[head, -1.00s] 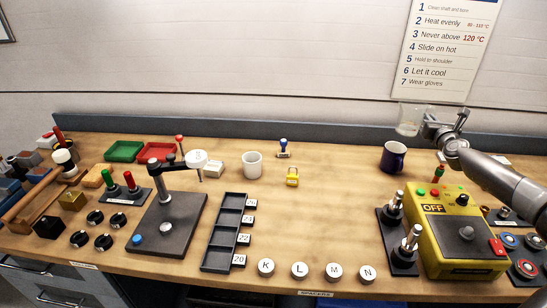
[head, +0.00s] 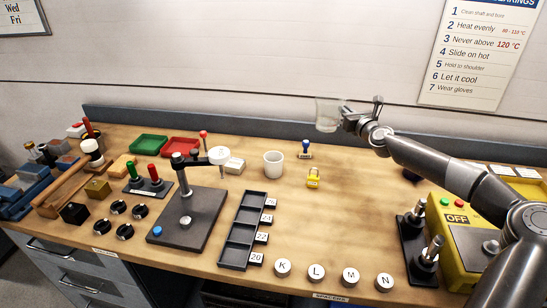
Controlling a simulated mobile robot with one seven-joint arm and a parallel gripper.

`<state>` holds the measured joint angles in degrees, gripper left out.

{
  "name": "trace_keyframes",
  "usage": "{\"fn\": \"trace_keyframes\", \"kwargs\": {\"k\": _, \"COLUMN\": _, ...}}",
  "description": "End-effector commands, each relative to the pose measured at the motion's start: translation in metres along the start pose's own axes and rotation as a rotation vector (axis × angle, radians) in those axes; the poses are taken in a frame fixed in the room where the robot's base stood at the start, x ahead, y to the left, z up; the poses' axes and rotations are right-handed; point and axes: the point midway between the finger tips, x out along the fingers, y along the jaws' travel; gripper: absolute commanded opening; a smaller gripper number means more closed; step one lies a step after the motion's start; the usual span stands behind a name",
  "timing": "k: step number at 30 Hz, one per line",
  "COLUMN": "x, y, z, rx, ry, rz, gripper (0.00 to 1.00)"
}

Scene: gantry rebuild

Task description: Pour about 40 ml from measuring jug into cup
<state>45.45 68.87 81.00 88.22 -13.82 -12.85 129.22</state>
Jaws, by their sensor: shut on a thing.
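My gripper (head: 348,118) is shut on a clear measuring jug (head: 327,115) and holds it well above the back of the bench, against the wall. The jug looks close to upright; its liquid level is too small to read. A white cup (head: 273,164) stands upright on the bench, lower and to the left of the jug, apart from it. A dark cup (head: 411,175) is mostly hidden behind my arm at the right.
A blue-handled stamp (head: 305,149) and a yellow padlock (head: 313,178) stand right of the white cup. A press with a dark base (head: 187,228) and a slotted tray (head: 237,246) are left and front. A yellow control box (head: 453,262) is under my arm. Bench around (head: 350,210) is clear.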

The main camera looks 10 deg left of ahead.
Motion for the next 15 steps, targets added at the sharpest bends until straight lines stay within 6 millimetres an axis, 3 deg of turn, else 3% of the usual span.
{"fn": "trace_keyframes", "kwargs": {"k": 5, "x": 0.014, "y": 0.039, "z": -0.001, "rx": 0.000, "ry": 0.002, "rz": 0.056, "gripper": 0.00}}
{"fn": "trace_keyframes", "kwargs": {"k": 15, "x": 0.026, "y": 0.077, "z": -0.003, "rx": 0.000, "ry": 0.004, "rz": 0.111, "gripper": 0.00}}
